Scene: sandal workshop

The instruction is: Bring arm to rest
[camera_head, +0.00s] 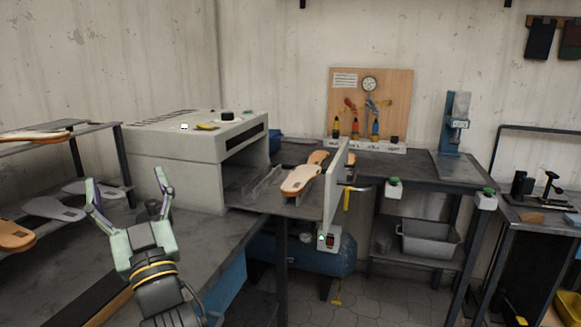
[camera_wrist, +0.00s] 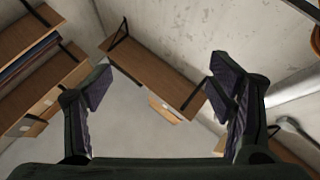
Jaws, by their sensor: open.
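My gripper (camera_head: 130,199) is raised at the left of the head view, above the dark workbench (camera_head: 200,238). Its two fingers stand wide apart and point upward, with nothing between them. In the wrist view my gripper (camera_wrist: 157,95) also shows open and empty, its dark ridged pads spread to either side. Beyond the fingers the wrist view shows wall shelves (camera_wrist: 160,68) and bare wall. The fingers appear clear of the grey box-shaped machine (camera_head: 170,170) behind them.
A rack with sandal soles (camera_head: 55,208) stands close at left. More soles (camera_head: 303,178) lie on the machine's outfeed, beside an upright panel (camera_head: 336,190). A tool board (camera_head: 370,100), blue press (camera_head: 455,125) and grey bin (camera_head: 428,240) are farther right. The floor (camera_head: 400,290) shows some free room.

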